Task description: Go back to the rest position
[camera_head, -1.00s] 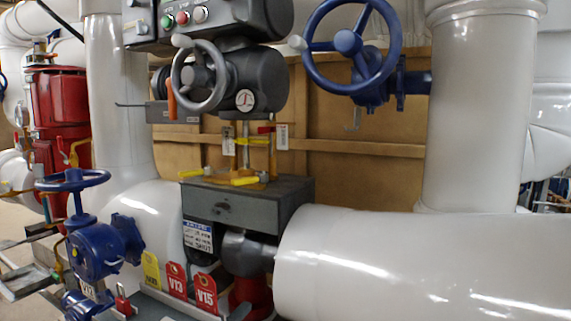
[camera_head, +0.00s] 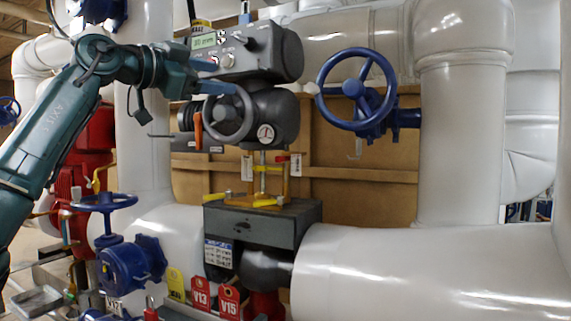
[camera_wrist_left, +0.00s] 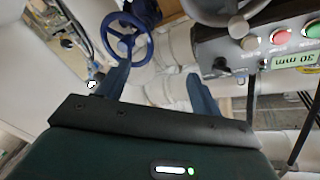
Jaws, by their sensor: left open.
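My left gripper (camera_head: 222,74) comes in from the left, high up, in front of the grey actuator box (camera_head: 262,55). Its dark teal arm crosses the left of the head view. In the left wrist view the two blue fingers (camera_wrist_left: 160,80) stand apart with nothing between them. The box with its red button (camera_wrist_left: 281,36), green button and "30 mm" label (camera_wrist_left: 290,62) is to their right there. I cannot tell whether the gripper touches the box. My right gripper is not in view.
A grey handwheel (camera_head: 229,113) sits just below the left gripper. A blue handwheel (camera_head: 357,89) is to the right, another blue valve (camera_head: 128,262) lower left. Large white pipes (camera_head: 430,270) fill the right and bottom. Red and yellow tags (camera_head: 201,293) stand at the bottom.

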